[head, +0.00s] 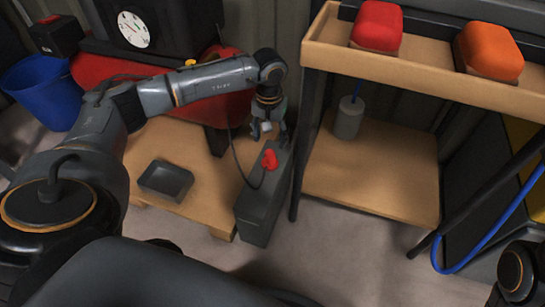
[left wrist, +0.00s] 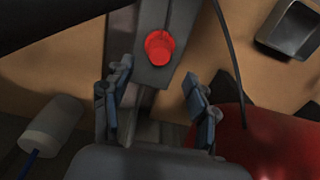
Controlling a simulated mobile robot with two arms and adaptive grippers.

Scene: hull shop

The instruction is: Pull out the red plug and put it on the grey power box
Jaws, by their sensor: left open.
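The grey power box (head: 258,212) is a long dark grey block beside the low wooden pallet. The red plug (head: 269,159) is on its top face, and a thin dark cable loops beside it. I cannot tell how deep the plug sits. My left gripper (head: 268,127) is just beyond the plug, over the far end of the box, with nothing held. In the left wrist view the red plug (left wrist: 159,47) shows ahead of the open fingers (left wrist: 156,78), apart from them, with the grey box (left wrist: 152,76) under it. My right gripper is out of view.
A shallow dark tray (head: 165,181) lies on the pallet (head: 195,205). A red tank (head: 190,105) stands behind it. At right, a wooden rack holds red (head: 377,27) and orange (head: 490,52) lidded blocks above a grey cylinder (head: 348,118). A rack post is close to the box.

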